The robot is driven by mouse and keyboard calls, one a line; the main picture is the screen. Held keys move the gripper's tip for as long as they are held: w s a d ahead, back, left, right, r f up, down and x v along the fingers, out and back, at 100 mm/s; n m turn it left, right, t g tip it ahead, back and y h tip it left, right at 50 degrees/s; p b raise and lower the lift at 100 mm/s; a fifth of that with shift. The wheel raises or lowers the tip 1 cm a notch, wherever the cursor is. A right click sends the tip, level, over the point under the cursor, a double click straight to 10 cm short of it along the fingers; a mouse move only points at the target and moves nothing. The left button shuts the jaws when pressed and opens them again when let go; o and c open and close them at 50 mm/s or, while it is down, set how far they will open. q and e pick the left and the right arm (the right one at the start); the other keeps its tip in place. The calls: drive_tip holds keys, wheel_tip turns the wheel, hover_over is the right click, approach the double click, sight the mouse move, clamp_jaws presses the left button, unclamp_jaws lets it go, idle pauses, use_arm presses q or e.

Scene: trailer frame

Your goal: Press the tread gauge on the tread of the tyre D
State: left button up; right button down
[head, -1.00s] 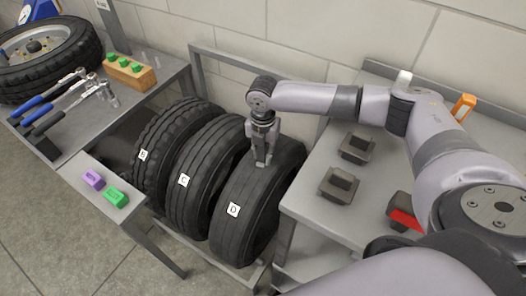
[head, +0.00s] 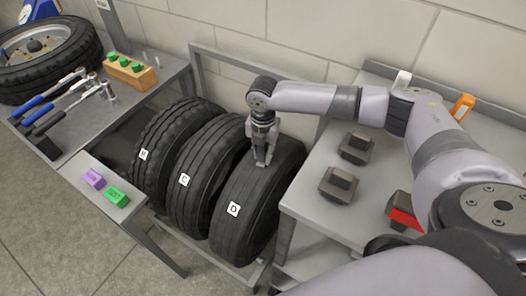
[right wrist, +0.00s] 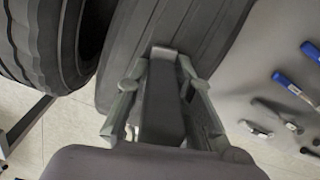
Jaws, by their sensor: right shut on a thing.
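Tyre D (head: 240,205) stands upright in the rack, at the right end of the row, with a white D label on its sidewall. My right gripper (head: 262,160) points down at the top of its tread. In the right wrist view the gripper (right wrist: 163,70) is shut on a grey block-like piece, the tread gauge (right wrist: 163,110), whose far end lies over the ribbed tread of tyre D (right wrist: 200,28). It appears to touch the tread, but the exact contact is hidden. My left gripper is not in view.
Tyres C (head: 190,180) and B (head: 155,150) stand left of D in the metal rack (head: 240,68). A right-hand table (head: 310,195) holds dark blocks (head: 338,184) and a red-faced one. The left bench has tools and a wheel. A small shelf bears purple (head: 93,178) and green (head: 117,196) blocks.

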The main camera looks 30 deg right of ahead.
drive_tip(key=shift+s+f, duration=0.25)
idle(1.8)
drive_tip(key=shift+r+p, duration=0.1)
drive_tip(key=shift+p, duration=0.25)
drive_tip(key=r+p, duration=0.6)
drive_tip(key=p, duration=0.1)
drive_tip(key=shift+w+r, duration=0.15)
drive_tip(key=shift+w, duration=0.05)
idle(0.6)
